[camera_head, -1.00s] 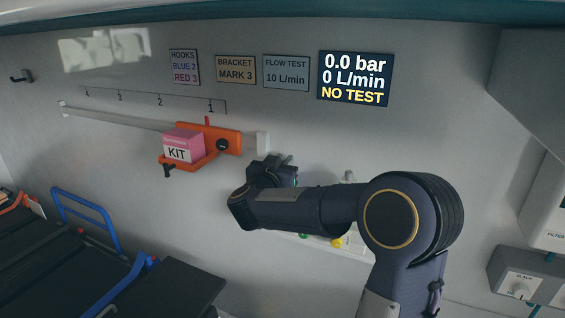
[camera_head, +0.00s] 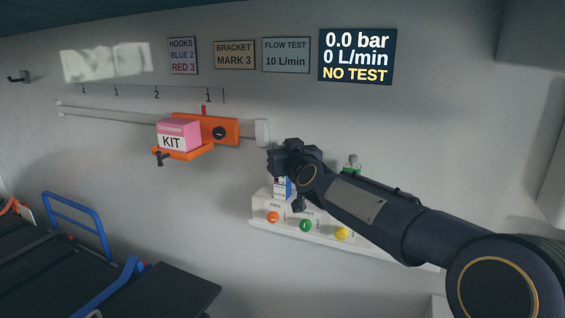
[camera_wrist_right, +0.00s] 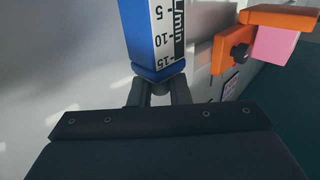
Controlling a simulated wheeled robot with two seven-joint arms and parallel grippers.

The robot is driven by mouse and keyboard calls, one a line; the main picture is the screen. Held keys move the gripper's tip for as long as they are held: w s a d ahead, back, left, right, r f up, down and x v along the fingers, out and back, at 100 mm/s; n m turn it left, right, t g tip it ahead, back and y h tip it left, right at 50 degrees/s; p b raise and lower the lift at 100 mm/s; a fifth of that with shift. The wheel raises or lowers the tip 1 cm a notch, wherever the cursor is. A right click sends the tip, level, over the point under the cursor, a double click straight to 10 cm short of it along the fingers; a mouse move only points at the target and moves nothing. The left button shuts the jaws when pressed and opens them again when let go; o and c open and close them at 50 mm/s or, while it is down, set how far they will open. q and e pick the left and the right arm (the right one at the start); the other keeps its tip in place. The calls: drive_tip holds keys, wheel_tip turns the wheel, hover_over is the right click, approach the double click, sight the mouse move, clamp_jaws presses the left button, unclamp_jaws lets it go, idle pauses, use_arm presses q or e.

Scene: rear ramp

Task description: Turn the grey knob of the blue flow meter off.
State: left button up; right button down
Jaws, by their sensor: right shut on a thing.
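The blue flow meter (camera_wrist_right: 141,35) fills the top middle of the right wrist view, with a white L/min scale marked 5, 10 and 15. Its grey knob (camera_wrist_right: 160,87) is at the end nearest my right gripper (camera_wrist_right: 159,93), mostly hidden between the fingers. My right gripper is shut on it. In the head view the right gripper (camera_head: 277,160) is against the wall area, and only a small blue and white part of the flow meter (camera_head: 282,187) shows below it. The display (camera_head: 356,57) reads 0.0 bar, 0 L/min, NO TEST. My left gripper is not in view.
A white panel (camera_head: 258,207) with orange, green and yellow round outlets is below the gripper. An orange bracket (camera_head: 226,130) on a rail carries a pink KIT box (camera_head: 178,135) to the left. A FLOW TEST 10 L/min sign (camera_head: 286,55) hangs above.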

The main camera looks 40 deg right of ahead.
drive_tip(key=shift+y+b, duration=0.3)
drive_tip(key=c, duration=1.4)
unclamp_jaws()
drive_tip(key=p+v, duration=0.1)
drive_tip(key=v, duration=0.6)
drive_tip(key=shift+s+a, duration=0.15)
drive_tip(key=shift+s, duration=0.25)
